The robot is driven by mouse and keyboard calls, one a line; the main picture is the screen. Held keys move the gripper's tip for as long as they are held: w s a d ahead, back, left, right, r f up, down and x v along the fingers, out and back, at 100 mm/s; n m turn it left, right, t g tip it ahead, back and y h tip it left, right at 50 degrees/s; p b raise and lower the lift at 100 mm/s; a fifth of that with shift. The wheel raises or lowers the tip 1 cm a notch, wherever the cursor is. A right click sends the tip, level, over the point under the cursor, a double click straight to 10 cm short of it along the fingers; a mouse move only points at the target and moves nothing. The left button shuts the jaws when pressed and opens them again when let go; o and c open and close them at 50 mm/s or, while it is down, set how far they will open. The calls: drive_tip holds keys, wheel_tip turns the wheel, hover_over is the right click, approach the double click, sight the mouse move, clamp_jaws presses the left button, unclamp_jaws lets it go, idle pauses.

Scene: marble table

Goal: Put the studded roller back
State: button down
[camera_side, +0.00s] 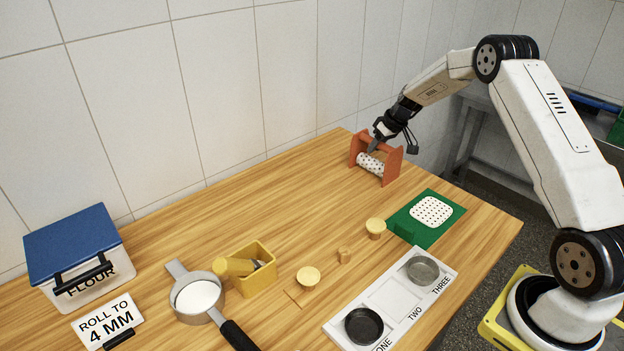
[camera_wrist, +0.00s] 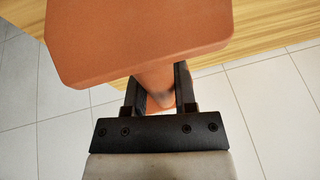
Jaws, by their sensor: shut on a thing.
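The studded roller (camera_side: 371,163) is a white cylinder with dark studs, set between two orange end plates near the far corner of the table. My gripper (camera_side: 375,147) reaches down between the plates. In the wrist view, my gripper (camera_wrist: 160,95) is shut on the roller's orange bar (camera_wrist: 156,80), with one large end plate (camera_wrist: 140,35) nearest the camera. I cannot tell whether the plates touch the table. A white dotted sheet (camera_side: 431,211) lies on a green mat (camera_side: 407,228) nearer the front.
A white tray (camera_side: 338,325) marked ONE, TWO, THREE lies at the front. A yellow box (camera_side: 262,283), a white-filled pan (camera_side: 198,296), a flour bin (camera_side: 78,262), a sign (camera_side: 108,322) and wooden pieces (camera_side: 308,277) stand left. Bare wood lies left of the roller. The wall runs close behind.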

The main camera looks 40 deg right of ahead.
drive_tip(key=shift+c, duration=2)
unclamp_jaws()
drive_tip(key=shift+f, duration=0.1)
drive_tip(key=shift+r, duration=0.2)
drive_tip(key=v, duration=0.7)
drive_tip(key=shift+d+r, duration=0.15)
drive_tip(key=shift+r, duration=0.25)
